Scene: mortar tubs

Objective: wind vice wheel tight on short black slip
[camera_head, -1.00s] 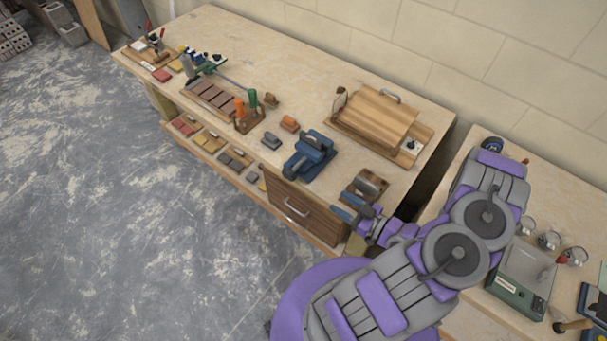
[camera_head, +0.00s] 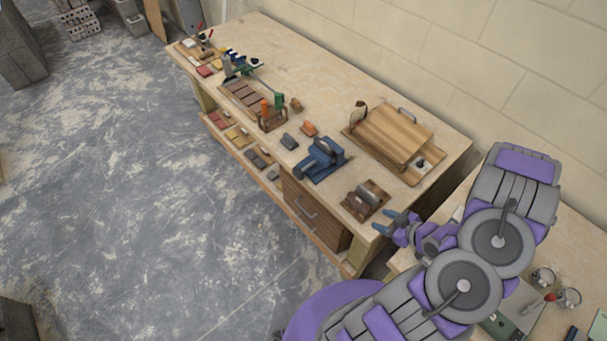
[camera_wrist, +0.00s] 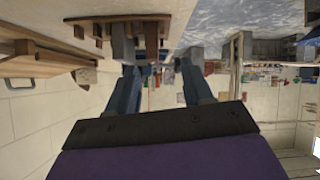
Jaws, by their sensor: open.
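A blue vice-like device (camera_head: 320,160) stands near the front edge of the bench; I cannot make out its wheel clearly. A small dark grey block (camera_head: 288,141) lies just left of it, apart; I cannot tell whether it is the short black slip. No slip is discernible in the vice jaws. My gripper (camera_head: 380,221) is open with blue fingers, at the bench's near right corner, well right of the vice and apart from it. In the wrist view my gripper (camera_wrist: 158,70) shows two spread fingers with nothing held between them.
A dark wooden block with grey metal (camera_head: 365,198) sits between vice and gripper. A wooden board with a handle (camera_head: 392,135) lies behind. A tool rack (camera_head: 270,118) and tray (camera_head: 243,93) stand left. Small pieces fill the lower shelf (camera_head: 226,132). The floor in front is clear.

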